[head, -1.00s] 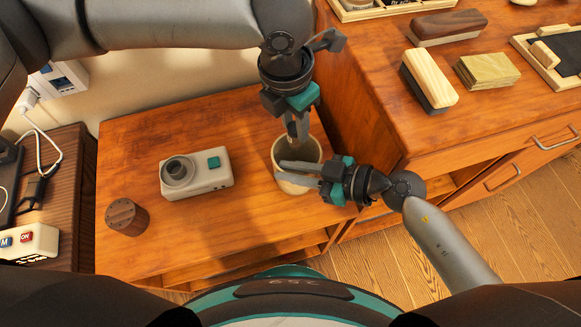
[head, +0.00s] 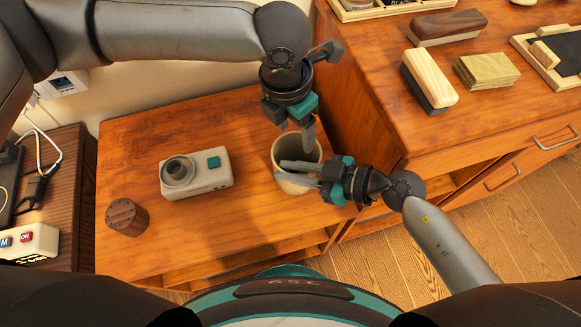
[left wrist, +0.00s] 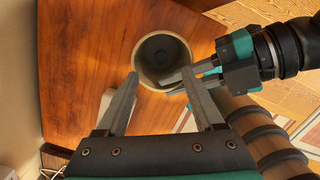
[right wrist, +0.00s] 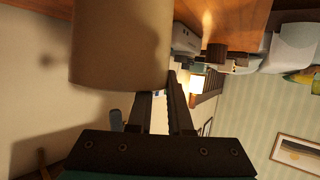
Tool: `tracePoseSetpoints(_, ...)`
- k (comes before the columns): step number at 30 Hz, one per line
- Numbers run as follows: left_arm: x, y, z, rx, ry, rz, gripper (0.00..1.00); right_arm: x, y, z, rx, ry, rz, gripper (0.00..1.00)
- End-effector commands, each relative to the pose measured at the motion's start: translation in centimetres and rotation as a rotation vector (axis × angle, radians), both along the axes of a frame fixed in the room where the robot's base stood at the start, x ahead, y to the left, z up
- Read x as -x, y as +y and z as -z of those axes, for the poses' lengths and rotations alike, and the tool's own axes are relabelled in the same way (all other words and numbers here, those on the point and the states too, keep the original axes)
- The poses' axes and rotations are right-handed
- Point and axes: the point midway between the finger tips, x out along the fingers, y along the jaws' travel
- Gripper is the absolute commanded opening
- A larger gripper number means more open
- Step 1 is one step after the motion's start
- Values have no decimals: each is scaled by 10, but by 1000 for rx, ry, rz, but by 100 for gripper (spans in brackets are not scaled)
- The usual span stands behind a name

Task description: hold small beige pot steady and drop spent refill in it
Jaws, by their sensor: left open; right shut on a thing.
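The small beige pot (head: 282,153) stands upright on the low wooden cabinet; the left wrist view looks down into its mouth (left wrist: 139,62). My right gripper (head: 283,170) is shut on the pot's near wall at the rim, one finger reaching over the mouth. In the right wrist view the pot's side (right wrist: 120,45) is at the fingertips. My left gripper (head: 297,136) is just above the pot, its fingers apart and empty in the left wrist view (left wrist: 160,74). A dark rounded shape shows deep inside the pot; I cannot tell whether it is the spent refill.
A white device (head: 197,175) with a green button lies left of the pot on the low cabinet (head: 190,240). A brown cylinder (head: 127,216) with small holes stands farther left. A taller dresser (head: 385,80) with brushes and blocks rises on the right.

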Motion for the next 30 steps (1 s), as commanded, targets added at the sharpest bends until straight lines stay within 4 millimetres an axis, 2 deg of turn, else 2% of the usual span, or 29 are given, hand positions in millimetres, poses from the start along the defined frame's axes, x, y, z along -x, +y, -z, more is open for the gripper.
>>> tracePoseSetpoints(1, 0, 0, 0, 0, 0, 0, 69, 3, -2, 6, 11, 11, -2, 0)
tracePoseSetpoints(8, 0, 0, -9, 3, -3, 0, 69, 3, -2, 6, 11, 11, -3, 0)
tracePoseSetpoints(21, 8, 8, -95, 1, -4, 0, 69, 3, -2, 6, 11, 11, -2, 0)
tracePoseSetpoints(25, 9, 10, -111, 1, -3, 0, 69, 3, -2, 6, 11, 11, -3, 0)
tracePoseSetpoints(30, 11, 11, -119, 0, -1, 0, 69, 3, -2, 6, 11, 11, -3, 0)
